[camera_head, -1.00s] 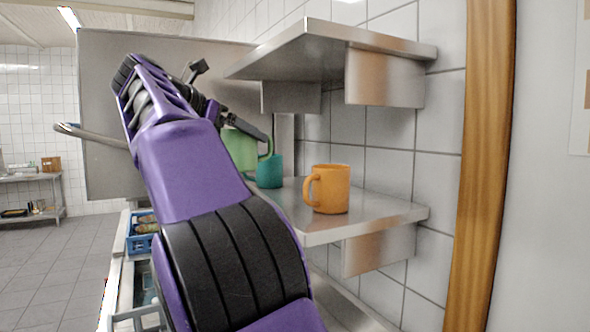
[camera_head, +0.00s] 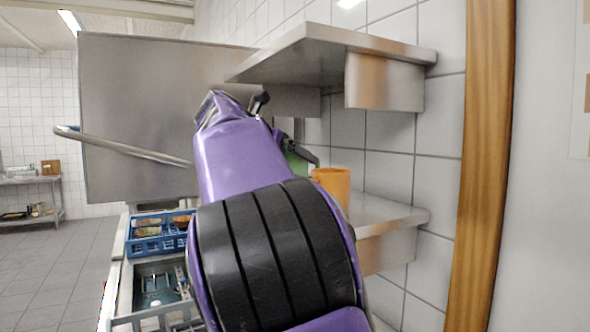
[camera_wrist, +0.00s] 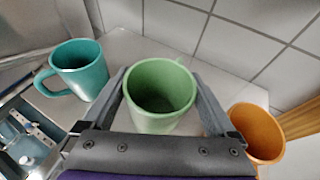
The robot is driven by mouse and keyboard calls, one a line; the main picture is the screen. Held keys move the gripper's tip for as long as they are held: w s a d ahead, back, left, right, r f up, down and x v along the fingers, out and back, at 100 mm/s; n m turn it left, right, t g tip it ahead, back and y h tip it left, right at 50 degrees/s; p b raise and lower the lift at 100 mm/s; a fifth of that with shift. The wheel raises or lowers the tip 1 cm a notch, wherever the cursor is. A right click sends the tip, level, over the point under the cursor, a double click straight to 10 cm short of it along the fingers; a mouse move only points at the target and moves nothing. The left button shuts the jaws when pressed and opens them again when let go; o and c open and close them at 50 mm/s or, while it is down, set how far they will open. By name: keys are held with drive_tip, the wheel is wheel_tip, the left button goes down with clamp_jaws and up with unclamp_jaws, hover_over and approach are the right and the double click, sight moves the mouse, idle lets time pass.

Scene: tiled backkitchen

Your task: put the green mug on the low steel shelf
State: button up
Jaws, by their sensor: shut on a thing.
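The green mug (camera_wrist: 158,92) is upright between the two fingers of my gripper (camera_wrist: 163,90) in the wrist view, and the gripper is shut on it. In the head view only a bit of the green mug (camera_head: 297,163) shows behind my arm. The low steel shelf (camera_head: 385,213) is the lower of two shelves on the tiled wall; in the wrist view its surface (camera_wrist: 130,48) lies beneath the mug. I cannot tell whether the mug touches the shelf.
A teal mug (camera_wrist: 78,68) stands on the low shelf left of the green mug, and an orange mug (camera_wrist: 257,132) stands to the right, close to my right finger. The upper steel shelf (camera_head: 335,42) overhangs the space. A blue crate (camera_head: 150,243) is lower left.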

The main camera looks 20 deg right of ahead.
wheel_tip(320, 180, down, 2)
drive_tip(key=shift+f, duration=0.1)
drive_tip(key=shift+d+f, duration=0.2)
drive_tip(key=shift+f, duration=0.1)
drive_tip(key=o, duration=1.3)
drive_tip(key=shift+r, duration=0.2)
drive_tip(key=shift+s+a, duration=0.15)
drive_tip(key=shift+a, duration=0.25)
drive_tip(key=v, duration=1.1)
drive_tip(key=shift+s+r, duration=0.15)
